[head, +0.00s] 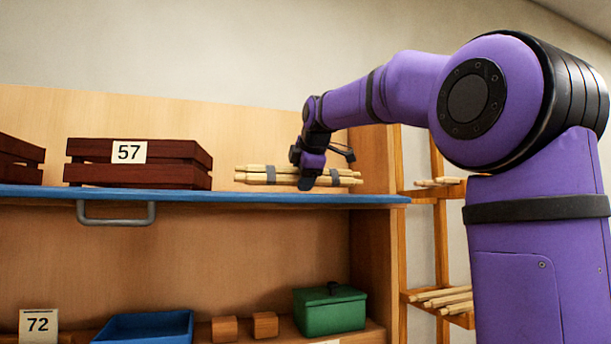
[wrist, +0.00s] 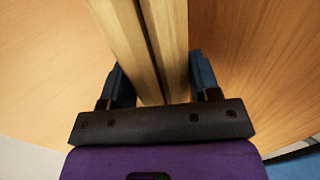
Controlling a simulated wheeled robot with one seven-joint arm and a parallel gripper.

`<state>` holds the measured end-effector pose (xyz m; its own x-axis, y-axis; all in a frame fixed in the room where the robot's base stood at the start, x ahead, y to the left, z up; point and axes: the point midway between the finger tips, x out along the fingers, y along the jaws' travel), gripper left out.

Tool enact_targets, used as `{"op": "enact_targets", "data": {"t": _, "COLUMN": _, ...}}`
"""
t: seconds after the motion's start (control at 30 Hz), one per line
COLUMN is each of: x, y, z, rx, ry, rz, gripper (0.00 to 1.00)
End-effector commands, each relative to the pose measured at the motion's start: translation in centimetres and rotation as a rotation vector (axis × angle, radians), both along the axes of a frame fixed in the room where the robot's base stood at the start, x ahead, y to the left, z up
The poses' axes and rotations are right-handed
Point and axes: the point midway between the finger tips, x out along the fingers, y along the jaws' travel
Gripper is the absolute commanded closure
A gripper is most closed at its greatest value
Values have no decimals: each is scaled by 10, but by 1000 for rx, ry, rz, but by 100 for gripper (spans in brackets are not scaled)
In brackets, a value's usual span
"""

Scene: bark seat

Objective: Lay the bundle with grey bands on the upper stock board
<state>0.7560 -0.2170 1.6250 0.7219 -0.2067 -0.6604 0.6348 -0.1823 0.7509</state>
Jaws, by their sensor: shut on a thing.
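The bundle of pale wooden sticks with grey bands (head: 255,175) lies level just above or on the blue-edged upper board (head: 250,197), toward its right end. I cannot tell whether it touches the board. My gripper (head: 318,180) is shut on the bundle, right of its middle. In the wrist view the sticks (wrist: 150,45) run between the two dark fingers of my gripper (wrist: 160,88). The bands are out of sight in that view.
A dark red slatted crate (head: 135,175) marked 57 stands left on the upper board, with another at the far left edge. Below are a blue bin (head: 145,327), small wooden blocks and a green box (head: 330,312). A rack at right holds loose sticks (head: 445,298).

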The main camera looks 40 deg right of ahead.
Motion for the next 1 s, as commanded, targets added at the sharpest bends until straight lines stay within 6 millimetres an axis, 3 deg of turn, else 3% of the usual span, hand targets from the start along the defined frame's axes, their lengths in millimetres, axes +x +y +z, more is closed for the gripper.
{"op": "enact_targets", "data": {"t": 0.17, "x": 12, "y": -4, "z": 0, "rx": 0, "ry": -1, "rz": -1, "gripper": 72}}
{"op": "enact_targets", "data": {"t": 0.77, "x": 11, "y": -3, "z": -37, "rx": 2, "ry": 10, "rz": -1, "gripper": 72}}
{"op": "enact_targets", "data": {"t": 1.0, "x": 12, "y": -4, "z": -42, "rx": 3, "ry": 15, "rz": -1, "gripper": 72}}
